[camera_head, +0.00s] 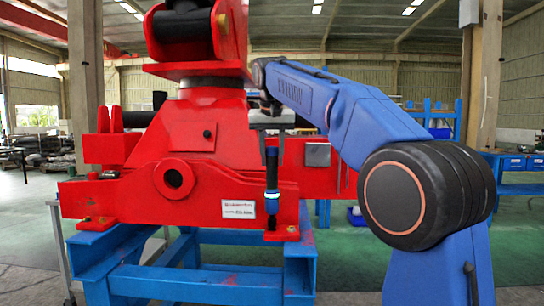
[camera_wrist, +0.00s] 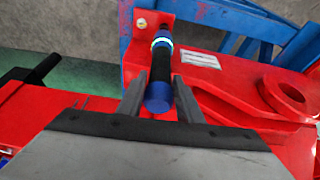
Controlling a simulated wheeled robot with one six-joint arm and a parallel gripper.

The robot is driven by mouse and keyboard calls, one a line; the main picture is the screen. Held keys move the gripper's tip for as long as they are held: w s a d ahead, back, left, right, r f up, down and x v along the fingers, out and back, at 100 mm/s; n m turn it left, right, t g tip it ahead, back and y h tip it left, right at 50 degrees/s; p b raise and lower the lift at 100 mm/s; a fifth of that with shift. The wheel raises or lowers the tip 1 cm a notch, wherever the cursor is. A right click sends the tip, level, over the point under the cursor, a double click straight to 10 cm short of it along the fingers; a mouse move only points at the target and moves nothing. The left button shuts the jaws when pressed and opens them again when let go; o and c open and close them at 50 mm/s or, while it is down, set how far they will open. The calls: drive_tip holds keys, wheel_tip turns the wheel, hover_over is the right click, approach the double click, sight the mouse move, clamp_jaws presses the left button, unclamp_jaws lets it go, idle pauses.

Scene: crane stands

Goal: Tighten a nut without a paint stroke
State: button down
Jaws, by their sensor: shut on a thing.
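My gripper (camera_head: 270,133) is shut on a nutrunner (camera_head: 272,176), a blue and black cylinder with a glowing ring near its lower part. The tool hangs upright, its dark lower end just above or on the red foot plate (camera_head: 281,236) at the right of the crane base. In the wrist view my fingers (camera_wrist: 160,84) stand either side of the tool (camera_wrist: 161,72). A small pale nut (camera_wrist: 142,23) shows on the foot plate beside the tool's far end. Whether it bears a paint stroke is too small to tell. Anything under the tool's tip is hidden.
The red crane base (camera_head: 205,140) rests on a blue steel stand (camera_head: 200,278). A white label (camera_head: 238,209) is left of the tool. Another foot plate (camera_head: 90,229) with small fasteners is at the left. Green floor (camera_head: 345,250) is open behind the stand.

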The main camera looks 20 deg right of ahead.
drive_tip(key=shift+f, duration=0.65)
idle(3.2)
drive_tip(key=shift+r, duration=2.65)
drive_tip(key=shift+s, duration=0.1)
